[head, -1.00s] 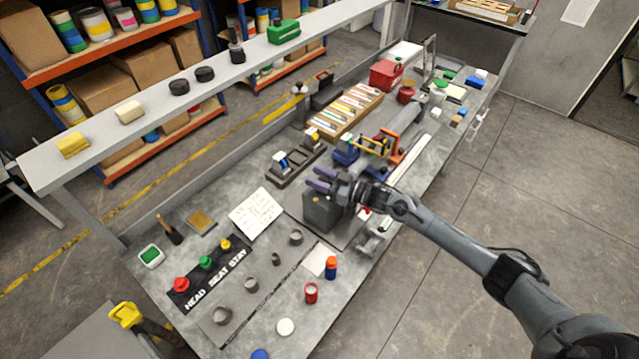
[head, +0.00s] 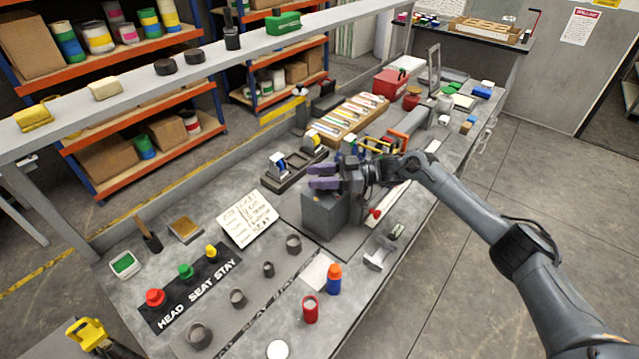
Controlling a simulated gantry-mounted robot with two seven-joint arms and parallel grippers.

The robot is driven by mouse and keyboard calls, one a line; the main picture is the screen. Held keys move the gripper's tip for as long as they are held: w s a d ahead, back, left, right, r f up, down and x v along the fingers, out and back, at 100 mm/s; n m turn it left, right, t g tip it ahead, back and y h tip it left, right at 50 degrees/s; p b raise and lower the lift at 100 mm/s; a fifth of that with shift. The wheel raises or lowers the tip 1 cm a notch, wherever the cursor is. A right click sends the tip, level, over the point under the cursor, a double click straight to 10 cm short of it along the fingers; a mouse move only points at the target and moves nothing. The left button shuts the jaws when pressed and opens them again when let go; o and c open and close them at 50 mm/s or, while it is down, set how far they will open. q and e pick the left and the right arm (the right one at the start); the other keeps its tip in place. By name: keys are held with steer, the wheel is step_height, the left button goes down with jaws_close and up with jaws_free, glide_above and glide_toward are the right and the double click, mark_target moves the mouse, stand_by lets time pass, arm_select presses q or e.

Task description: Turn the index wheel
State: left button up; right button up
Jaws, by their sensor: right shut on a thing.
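My right gripper (head: 323,177) reaches in from the right, with its purple-grey fingers pointing left, level with the top of a grey block (head: 322,218) on the bench. The fingers are close together and shut on a small part at the top of the block. I take this part to be the index wheel, but the fingers hide nearly all of it, so its angle cannot be read.
A black holder (head: 293,172) with tape rolls and an orange-handled tool (head: 398,141) lie just beyond the gripper. A written sheet (head: 248,218) lies left of the block. A raised shelf (head: 135,92) runs behind.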

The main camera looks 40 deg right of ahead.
arm_select(q)
steer(key=shift+a+f, duration=0.1)
steer(key=shift+f, duration=0.05)
arm_select(e)
steer(key=o, duration=0.9)
steer(key=shift+o, duration=0.2)
arm_select(q)
steer(key=shift+f+b, duration=0.45)
steer(key=shift+b, duration=0.05)
arm_select(e)
steer(key=v, duration=1)
steer(key=shift+d, duration=0.35)
steer(key=shift+s, duration=0.15)
